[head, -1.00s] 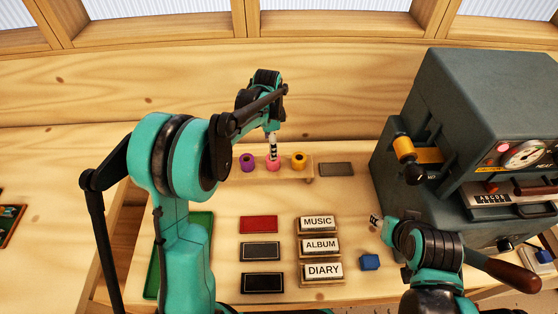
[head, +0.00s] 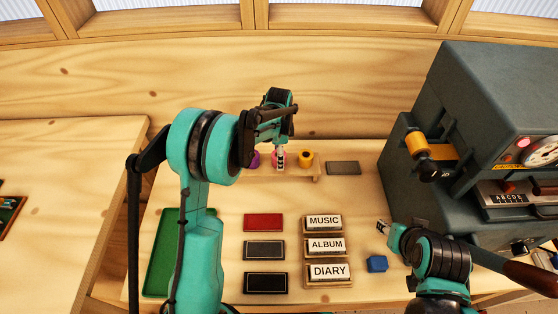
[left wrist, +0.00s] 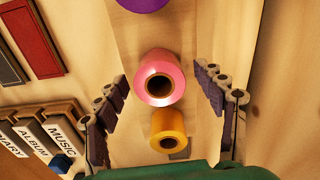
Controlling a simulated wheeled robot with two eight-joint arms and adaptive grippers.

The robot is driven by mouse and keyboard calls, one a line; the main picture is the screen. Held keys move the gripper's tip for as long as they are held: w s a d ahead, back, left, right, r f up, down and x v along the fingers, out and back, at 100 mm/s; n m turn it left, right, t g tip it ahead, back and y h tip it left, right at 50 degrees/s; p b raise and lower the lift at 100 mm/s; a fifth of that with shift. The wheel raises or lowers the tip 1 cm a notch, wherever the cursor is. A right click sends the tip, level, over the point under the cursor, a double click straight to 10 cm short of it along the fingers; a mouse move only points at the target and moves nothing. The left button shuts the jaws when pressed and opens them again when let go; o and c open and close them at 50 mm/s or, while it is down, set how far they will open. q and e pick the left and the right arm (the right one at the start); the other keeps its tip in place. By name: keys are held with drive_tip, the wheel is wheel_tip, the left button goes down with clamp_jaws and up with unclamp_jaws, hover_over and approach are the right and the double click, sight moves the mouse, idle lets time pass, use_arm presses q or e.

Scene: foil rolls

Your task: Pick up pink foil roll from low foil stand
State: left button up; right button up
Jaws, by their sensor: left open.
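The low foil stand (head: 318,172) holds a purple roll (head: 254,160), the pink foil roll (head: 275,158) and a yellow roll (head: 305,159). My left gripper (head: 280,158) is above the pink roll in the head view and hides part of it. In the left wrist view my left gripper (left wrist: 161,80) is open, with one finger on each side of the pink roll (left wrist: 155,65) and gaps between. The yellow roll (left wrist: 169,122) is below it in that view, the purple roll (left wrist: 142,3) at the top edge. My right gripper (head: 383,227) is at the right; its fingers are too small to judge.
A grey machine (head: 440,110) stands at the right. Word blocks such as MUSIC (head: 323,221), red and black plates (head: 263,222), a green tray (head: 160,270) and a blue block (head: 376,264) lie on the table. A grey plate (head: 343,168) lies right of the stand.

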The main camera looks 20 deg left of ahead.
use_arm(q)
drive_tip(key=c, duration=1.3)
drive_tip(key=shift+r, duration=0.1)
